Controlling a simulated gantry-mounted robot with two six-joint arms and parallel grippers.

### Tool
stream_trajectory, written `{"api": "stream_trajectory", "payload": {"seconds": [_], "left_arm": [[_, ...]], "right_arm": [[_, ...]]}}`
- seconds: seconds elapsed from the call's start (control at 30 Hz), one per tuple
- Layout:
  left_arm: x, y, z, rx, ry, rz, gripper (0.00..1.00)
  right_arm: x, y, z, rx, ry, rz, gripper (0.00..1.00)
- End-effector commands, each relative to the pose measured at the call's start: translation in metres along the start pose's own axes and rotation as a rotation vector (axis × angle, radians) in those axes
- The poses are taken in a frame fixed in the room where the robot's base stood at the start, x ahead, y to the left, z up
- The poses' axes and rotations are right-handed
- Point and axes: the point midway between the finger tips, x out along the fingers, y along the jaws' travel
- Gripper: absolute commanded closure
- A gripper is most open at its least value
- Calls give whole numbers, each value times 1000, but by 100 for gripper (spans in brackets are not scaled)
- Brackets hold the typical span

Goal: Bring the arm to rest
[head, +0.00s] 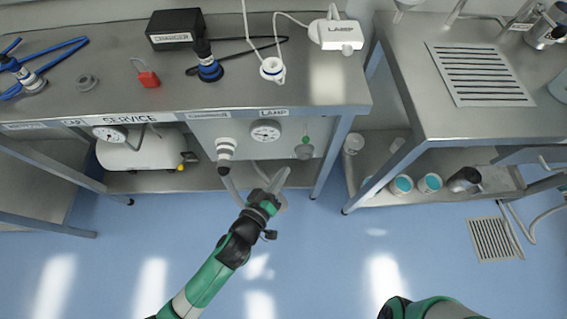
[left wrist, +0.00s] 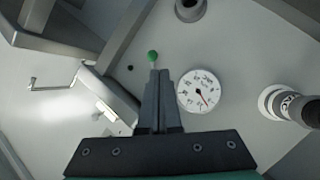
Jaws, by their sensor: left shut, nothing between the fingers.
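My left arm (head: 214,270), green and black, reaches up from the bottom of the head view. My left gripper (head: 283,173) is in front of the bench's lower panel, below the LAMP label (head: 273,112). In the left wrist view its two dark fingers (left wrist: 160,74) are together, with nothing between them. Their tips appear near a small green-tipped part (left wrist: 153,56) and left of a round gauge (left wrist: 198,91); contact cannot be told. Part of my other arm (head: 437,309) shows at the bottom right of the head view; its gripper is out of view.
The steel bench (head: 120,90) carries a black charger box (head: 172,29), a white lamp box (head: 336,35) and cabled plugs. A white tank (head: 140,152) sits on the lower shelf. A second bench (head: 420,90) stands right. Blue floor (head: 330,250) is open in front.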

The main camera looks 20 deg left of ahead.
Motion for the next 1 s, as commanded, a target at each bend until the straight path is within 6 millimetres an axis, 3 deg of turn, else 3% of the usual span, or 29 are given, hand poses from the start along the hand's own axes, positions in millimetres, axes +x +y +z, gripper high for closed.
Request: {"api": "stream_trajectory", "payload": {"seconds": [0.7, 0.77, 0.87, 0.97, 1.0], "left_arm": [[-4, 2, -4, 0, 2, -1, 100], [-2, 10, -17, -6, 19, 4, 100], [8, 40, -58, -23, 81, 37, 100], [17, 87, -123, -54, 181, 104, 100], [17, 108, -152, -72, 226, 139, 100]], "right_arm": [[3, 0, -3, 0, 0, 0, 50], [8, 0, -7, 0, 0, 0, 50], [19, 0, -17, 0, 0, 0, 50], [30, 0, -28, 0, 0, 0, 50], [35, 0, -32, 0, 0, 0, 50]]}}
